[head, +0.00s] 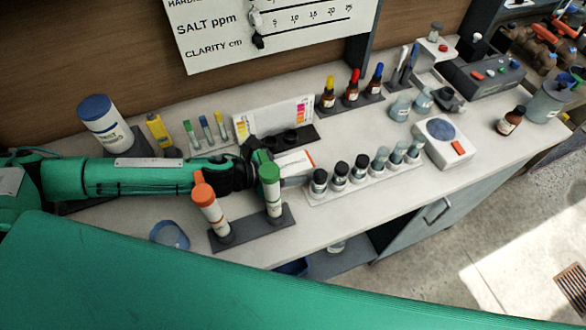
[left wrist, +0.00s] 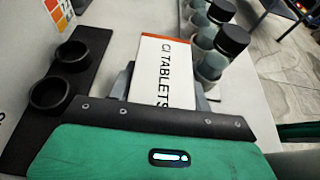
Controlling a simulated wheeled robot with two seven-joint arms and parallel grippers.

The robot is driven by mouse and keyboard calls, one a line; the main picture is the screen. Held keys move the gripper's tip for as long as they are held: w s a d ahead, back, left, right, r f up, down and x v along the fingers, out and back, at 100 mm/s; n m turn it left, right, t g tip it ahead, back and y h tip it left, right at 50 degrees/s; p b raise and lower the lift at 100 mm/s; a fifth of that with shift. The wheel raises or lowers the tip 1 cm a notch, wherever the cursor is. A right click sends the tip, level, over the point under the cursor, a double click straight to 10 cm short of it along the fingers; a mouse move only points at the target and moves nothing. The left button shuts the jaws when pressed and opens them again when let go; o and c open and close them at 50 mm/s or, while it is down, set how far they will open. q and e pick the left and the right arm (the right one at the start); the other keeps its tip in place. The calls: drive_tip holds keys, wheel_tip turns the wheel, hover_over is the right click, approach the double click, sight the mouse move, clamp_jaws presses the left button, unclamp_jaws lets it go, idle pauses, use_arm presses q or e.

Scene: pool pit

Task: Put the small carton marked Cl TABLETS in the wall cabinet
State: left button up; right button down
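The small white carton (left wrist: 166,75) has an orange end and reads Cl TABLETS in the left wrist view. In the head view the carton (head: 295,163) is on or just above the counter, partly hidden by my left gripper (head: 270,165). The grey fingers of my left gripper (left wrist: 163,88) lie along both sides of the carton, close against it. I cannot tell whether they press on it. My right gripper is not in view. I cannot make out the wall cabinet in either view.
A rack of dark-capped bottles (head: 365,178) stands just right of the carton. Tubes with orange (head: 202,190) and green caps (head: 269,172) stand in front of my left gripper. A black two-cup holder (head: 290,138) is behind it. A photometer-like white device (head: 443,143) stands farther right.

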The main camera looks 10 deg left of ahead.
use_arm(q)
drive_tip(key=shift+c, duration=0.5)
drive_tip(key=shift+r, duration=0.1)
drive_tip(key=shift+r+p, duration=0.6)
drive_tip(key=shift+p, duration=0.35)
drive_tip(key=shift+w+d+r, duration=0.1)
drive_tip(key=shift+w+d, duration=0.15)
drive_tip(key=shift+d, duration=0.05)
drive_tip(key=w+d+p, duration=0.1)
drive_tip(key=w+d, duration=0.1)
drive_tip(key=w+d+p, duration=0.2)
drive_tip(key=d, duration=0.1)
drive_tip(key=shift+w+d, duration=0.35)
wheel_tip(320, 180, up, 13)
drive_tip(key=p, duration=1.3)
drive_tip(key=shift+r, duration=0.2)
